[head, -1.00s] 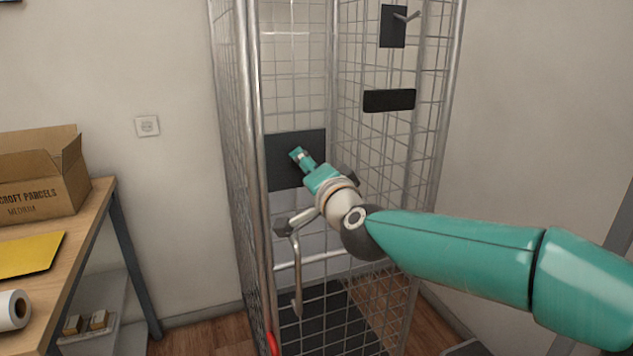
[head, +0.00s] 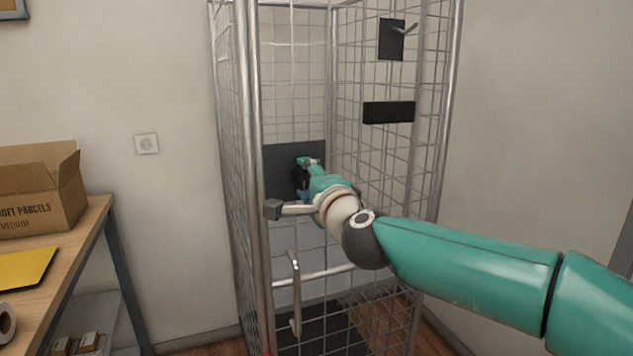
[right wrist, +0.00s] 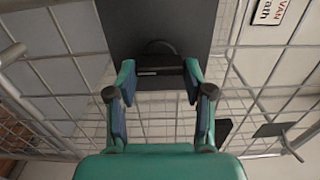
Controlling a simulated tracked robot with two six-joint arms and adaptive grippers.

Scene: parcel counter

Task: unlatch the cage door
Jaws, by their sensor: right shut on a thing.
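The wire cage (head: 247,150) stands in the middle of the head view. It has a dark plate (head: 282,158) with a dark latch handle, which shows in the right wrist view (right wrist: 160,70) between my fingers. My right gripper (head: 305,172) is at this plate, and in the right wrist view its two fingers (right wrist: 160,66) are shut on the handle from both sides. My arm and wrist hide part of the plate in the head view. A vertical metal grab handle (head: 295,295) is lower on the cage. My left gripper is not in view.
A black hook plate (head: 391,40) and a black bar (head: 388,112) are on the cage's right side. A bench (head: 95,215) with an open cardboard box (head: 35,205) and a yellow envelope (head: 25,267) stands at the left.

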